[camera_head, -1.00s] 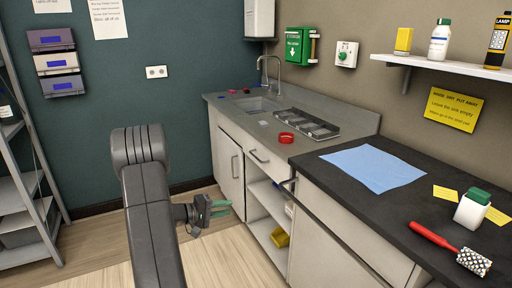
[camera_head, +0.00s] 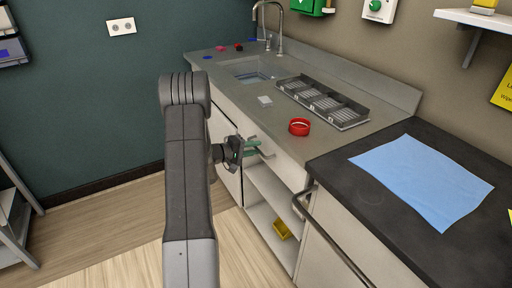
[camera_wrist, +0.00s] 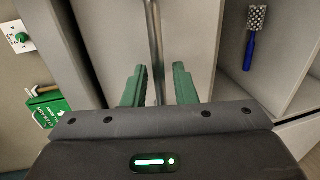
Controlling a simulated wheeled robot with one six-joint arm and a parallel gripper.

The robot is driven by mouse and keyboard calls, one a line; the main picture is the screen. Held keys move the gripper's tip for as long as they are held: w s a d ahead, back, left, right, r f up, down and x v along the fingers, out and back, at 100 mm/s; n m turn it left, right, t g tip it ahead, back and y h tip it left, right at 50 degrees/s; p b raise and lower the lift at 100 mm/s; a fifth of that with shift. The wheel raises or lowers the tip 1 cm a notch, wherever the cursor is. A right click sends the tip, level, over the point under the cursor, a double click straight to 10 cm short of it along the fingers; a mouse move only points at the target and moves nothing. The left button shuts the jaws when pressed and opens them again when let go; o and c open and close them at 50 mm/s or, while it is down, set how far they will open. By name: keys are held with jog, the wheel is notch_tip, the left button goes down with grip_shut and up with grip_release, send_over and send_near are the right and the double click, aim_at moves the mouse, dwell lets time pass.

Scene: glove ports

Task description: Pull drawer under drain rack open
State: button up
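The drain rack (camera_head: 322,102) is a dark grey slotted tray on the grey sink counter. Below it is a pale drawer front (camera_head: 284,157), which looks closed. My gripper (camera_head: 258,147) has green fingers and is at this drawer front, hiding most of its handle in the head view. In the wrist view, the metal bar handle (camera_wrist: 154,40) runs down between the two green fingers of my gripper (camera_wrist: 159,85). The fingers are open, with a gap on each side of the bar. Contact cannot be made out.
A red ring (camera_head: 299,127) sits on the counter near the rack. Open shelves below hold a yellow item (camera_head: 282,230). A dark worktop (camera_head: 350,200) with a blue cloth (camera_head: 422,180) and a long bar handle (camera_head: 328,238) stands to the right.

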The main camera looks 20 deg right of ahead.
jog(key=shift+d+f, duration=0.15)
jog(key=shift+d, duration=0.4)
grip_shut()
jog(key=f+b+v, duration=0.2)
jog(key=b+v, duration=0.2)
jog(key=v, duration=0.6)
jog(key=a+f+b+v, duration=0.1)
jog(key=b+v, duration=0.3)
jog(key=v, duration=0.6)
jog(key=f+b+v, duration=0.3)
jog(key=b+v, duration=0.1)
jog(key=v, duration=0.7)
jog(key=shift+s+a+f+b, duration=0.15)
jog(key=shift+s+f+b, duration=0.05)
jog(key=shift+s+b, duration=0.2)
